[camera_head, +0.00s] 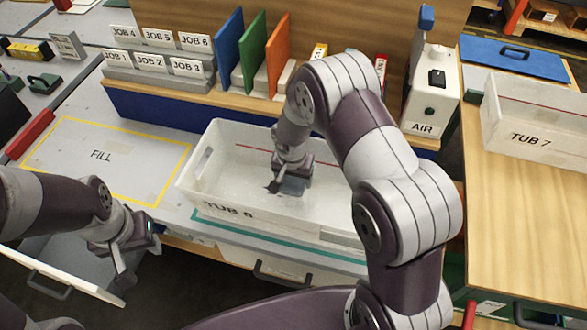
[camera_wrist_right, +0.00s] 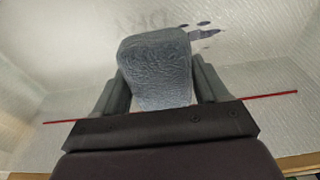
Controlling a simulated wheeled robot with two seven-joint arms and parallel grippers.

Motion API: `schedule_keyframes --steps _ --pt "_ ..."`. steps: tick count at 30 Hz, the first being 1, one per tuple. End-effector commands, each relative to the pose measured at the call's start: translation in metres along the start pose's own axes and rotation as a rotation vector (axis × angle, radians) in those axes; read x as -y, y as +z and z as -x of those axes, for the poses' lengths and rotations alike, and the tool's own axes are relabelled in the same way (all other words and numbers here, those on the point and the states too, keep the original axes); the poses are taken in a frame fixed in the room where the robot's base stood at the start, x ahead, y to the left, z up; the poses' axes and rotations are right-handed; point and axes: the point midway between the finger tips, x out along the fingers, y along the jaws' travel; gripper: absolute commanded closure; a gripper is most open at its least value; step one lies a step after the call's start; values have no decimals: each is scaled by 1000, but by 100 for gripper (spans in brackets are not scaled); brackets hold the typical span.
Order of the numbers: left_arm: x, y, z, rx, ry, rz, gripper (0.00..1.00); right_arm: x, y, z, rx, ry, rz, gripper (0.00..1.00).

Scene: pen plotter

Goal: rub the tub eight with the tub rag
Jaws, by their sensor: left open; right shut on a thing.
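Whether the rag touches the tub floor is hard to tell. Dark marks (camera_wrist_right: 204,30) lie on the tub surface just beyond the rag's upper right. My left gripper (camera_head: 128,265) is open and empty, low at the left, away from the tub.
Tub 7 (camera_head: 535,125) stands on a wooden table at the right. An air box (camera_head: 432,100) and upright coloured boards (camera_head: 253,52) stand behind the tub. A yellow-outlined FILL area (camera_head: 105,160) on the left is clear. An open drawer (camera_head: 60,270) lies below my left arm.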

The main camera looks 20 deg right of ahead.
Motion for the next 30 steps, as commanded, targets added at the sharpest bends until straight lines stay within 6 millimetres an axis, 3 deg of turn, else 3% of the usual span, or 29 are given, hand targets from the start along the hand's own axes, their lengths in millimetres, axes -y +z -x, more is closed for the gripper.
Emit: schedule_keyframes --steps 6,24,30 --pt "0 -2 15 0 0 0 58 0 -6 18 0 -1 0 51" --pt "0 -2 14 0 0 0 58 -1 -7 17 0 -1 -1 51" --pt "0 -1 5 0 0 0 58 -17 -21 13 -12 -1 -53 51"
